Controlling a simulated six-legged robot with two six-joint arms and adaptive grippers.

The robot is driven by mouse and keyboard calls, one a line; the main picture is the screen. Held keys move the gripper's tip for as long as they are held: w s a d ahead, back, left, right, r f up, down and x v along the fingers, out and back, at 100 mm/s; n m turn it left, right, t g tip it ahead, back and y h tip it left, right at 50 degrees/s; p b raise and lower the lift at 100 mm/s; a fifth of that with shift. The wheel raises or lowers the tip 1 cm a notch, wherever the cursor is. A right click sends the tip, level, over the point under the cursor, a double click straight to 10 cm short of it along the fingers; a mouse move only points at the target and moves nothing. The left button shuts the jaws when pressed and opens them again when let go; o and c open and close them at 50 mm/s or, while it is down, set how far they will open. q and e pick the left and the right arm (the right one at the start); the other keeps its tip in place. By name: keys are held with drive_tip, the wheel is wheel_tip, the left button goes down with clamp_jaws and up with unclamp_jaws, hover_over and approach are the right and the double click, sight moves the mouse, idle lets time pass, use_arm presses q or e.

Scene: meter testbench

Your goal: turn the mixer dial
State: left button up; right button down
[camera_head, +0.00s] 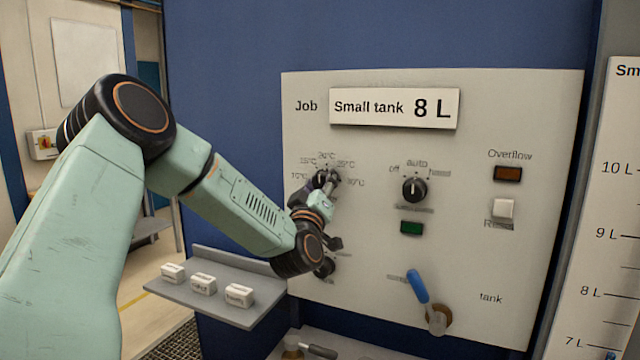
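The panel has a black dial (414,189) with a white pointer line, marked off, auto and hand. Its pointer is up towards auto. The label under it is too blurred to read, so I cannot confirm it is the mixer dial. My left gripper (326,181) is to its left, at the spot ringed by temperature marks, apart from the off-auto-hand dial. The gripper and wrist cover most of what is there. I cannot tell whether its fingers are open or touching a knob. My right gripper is not in view.
A green lamp (411,228) sits below the dial. A blue-handled lever (419,287) juts out lower down. An overflow lamp (507,173) and white reset button (502,208) are at right. A grey shelf (222,307) with 3 white blocks is below my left arm.

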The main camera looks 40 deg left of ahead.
use_arm(q)
drive_tip(key=shift+o, duration=0.3)
drive_tip(key=shift+s, duration=0.1)
drive_tip(key=v, duration=1.2)
drive_tip(key=shift+f, duration=0.1)
